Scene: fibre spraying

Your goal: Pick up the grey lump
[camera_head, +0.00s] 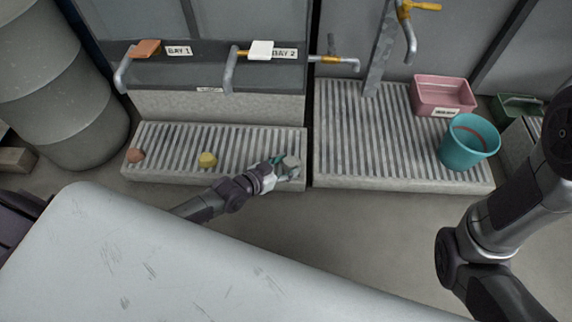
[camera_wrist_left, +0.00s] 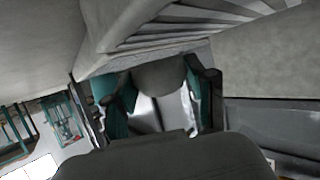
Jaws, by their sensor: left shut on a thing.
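The grey lump (camera_head: 291,165) is at the right end of the left slatted platform (camera_head: 240,143) in the head view. My left gripper (camera_head: 283,168) reaches it from the left and is shut on it. In the left wrist view the rounded grey lump (camera_wrist_left: 158,75) sits between the teal finger pads of my left gripper (camera_wrist_left: 155,100). I cannot tell whether the lump is clear of the slats. My right arm shows at the right edge of the head view, but its gripper is out of view.
A yellow lump (camera_head: 207,159) and a reddish-brown lump (camera_head: 136,155) lie on the same platform. A pink bin (camera_head: 442,95) and a teal bucket (camera_head: 468,142) stand on the right platform (camera_head: 340,130). A grey drum (camera_head: 70,100) stands at left.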

